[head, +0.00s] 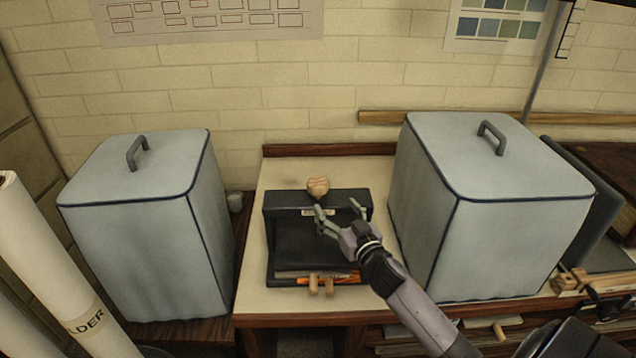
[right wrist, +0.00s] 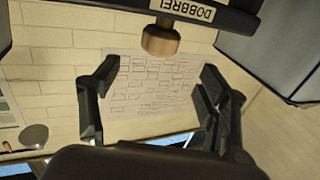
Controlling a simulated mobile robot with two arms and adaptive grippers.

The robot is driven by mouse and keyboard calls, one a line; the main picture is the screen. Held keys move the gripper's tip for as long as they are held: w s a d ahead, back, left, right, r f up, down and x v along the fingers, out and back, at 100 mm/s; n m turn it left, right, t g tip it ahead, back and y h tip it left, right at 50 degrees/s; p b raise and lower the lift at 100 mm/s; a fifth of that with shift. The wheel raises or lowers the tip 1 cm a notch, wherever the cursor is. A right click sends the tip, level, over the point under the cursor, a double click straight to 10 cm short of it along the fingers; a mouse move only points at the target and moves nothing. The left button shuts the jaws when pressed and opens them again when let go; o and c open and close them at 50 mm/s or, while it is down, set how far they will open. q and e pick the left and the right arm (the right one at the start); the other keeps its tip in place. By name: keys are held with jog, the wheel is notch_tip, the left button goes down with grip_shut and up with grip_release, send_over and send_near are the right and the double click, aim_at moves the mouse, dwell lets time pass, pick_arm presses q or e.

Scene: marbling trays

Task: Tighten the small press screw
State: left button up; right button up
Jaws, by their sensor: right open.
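The small press (head: 270,235) is black and stands on a pale board between two covered boxes. A round wooden screw knob (head: 318,187) sits on top of its crossbar, which bears a small label. My right gripper (head: 338,208) is open and empty at the front of the crossbar, its fingers spread. In the right wrist view the knob (right wrist: 160,40) shows beyond the open fingertips (right wrist: 159,67), apart from both, beside the labelled black bar (right wrist: 220,14). My left gripper is not in view.
Tall grey covered boxes stand left (head: 150,255) and right (head: 500,235) of the press. Orange-handled tools and wooden pegs (head: 314,285) lie at the press's front edge. Paper rolls (head: 50,255) stand at far left. Pale board (head: 285,175) is bare behind the press.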

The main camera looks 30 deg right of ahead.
aim_at(322, 191)
jog(key=w, duration=0.4)
jog(key=w+d+p, duration=0.1)
jog(key=w, duration=0.3)
jog(key=w+d, duration=0.1)
jog(key=w, duration=0.2)
jog(key=shift+w, duration=0.4)
jog(key=shift+c, duration=0.3)
jog(key=c, duration=1.1)
